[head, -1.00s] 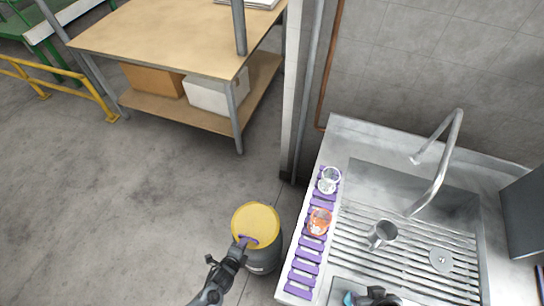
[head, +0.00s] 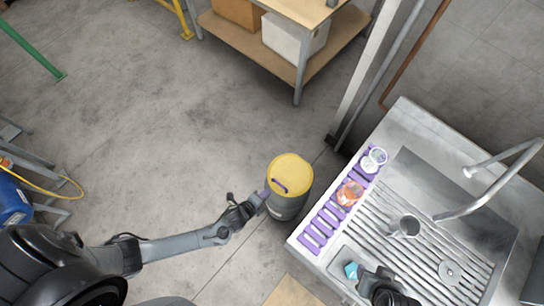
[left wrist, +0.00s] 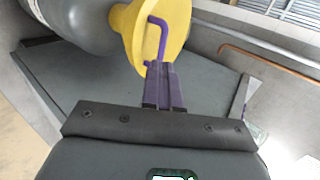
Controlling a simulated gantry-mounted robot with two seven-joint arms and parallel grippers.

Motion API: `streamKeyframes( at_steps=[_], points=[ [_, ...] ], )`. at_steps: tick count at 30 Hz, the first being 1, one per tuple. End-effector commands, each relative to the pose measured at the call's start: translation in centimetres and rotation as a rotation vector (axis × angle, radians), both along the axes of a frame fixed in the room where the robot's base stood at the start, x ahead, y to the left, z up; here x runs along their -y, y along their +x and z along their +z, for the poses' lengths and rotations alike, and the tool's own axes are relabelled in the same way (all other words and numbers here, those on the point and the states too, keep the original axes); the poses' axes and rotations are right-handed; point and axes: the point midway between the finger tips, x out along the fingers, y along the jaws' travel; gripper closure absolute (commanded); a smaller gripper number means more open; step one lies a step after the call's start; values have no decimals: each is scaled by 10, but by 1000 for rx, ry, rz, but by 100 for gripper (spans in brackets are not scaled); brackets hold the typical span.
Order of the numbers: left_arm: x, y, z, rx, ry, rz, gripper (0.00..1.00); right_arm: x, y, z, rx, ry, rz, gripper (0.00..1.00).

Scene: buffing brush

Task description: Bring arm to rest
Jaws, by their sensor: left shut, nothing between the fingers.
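My left arm reaches in from the left in the head view. Its gripper (head: 265,194) is at the left side of a grey bin (head: 287,207) with a yellow lid (head: 290,172). In the left wrist view the purple fingers (left wrist: 163,85) are together with nothing between them. Just beyond their tips are the yellow lid (left wrist: 128,30) and its purple handle (left wrist: 162,38); I cannot tell whether they touch. My right gripper (head: 368,276) is at the sink's front edge, close to a small blue thing (head: 351,270). Its fingers are too unclear to judge.
The steel sink (head: 418,128) stands right of the bin. A purple rack (head: 313,236) on its left edge carries an orange-topped jar (head: 349,193) and a clear jar (head: 373,160). Floor left of the bin is clear.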

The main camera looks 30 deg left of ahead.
Motion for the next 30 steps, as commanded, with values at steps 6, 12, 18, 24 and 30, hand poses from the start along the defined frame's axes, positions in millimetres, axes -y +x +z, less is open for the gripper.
streamKeyframes(
  at_steps=[6,12,18,24,30],
  points=[
    [-6,-35,4,1,-2,-1,100,1,-1,-1,-4,-5,4,57],
    [-9,-50,6,2,-1,-1,100,1,-1,-1,-4,-5,4,57],
    [-5,-71,0,-25,-10,4,100,1,-1,-1,-4,-5,4,57],
    [16,-57,49,-6,-163,142,100,0,-1,-1,-5,0,0,57],
    [6,-26,140,-145,-453,438,100,0,-1,-1,-4,2,-1,57]
  ],
)
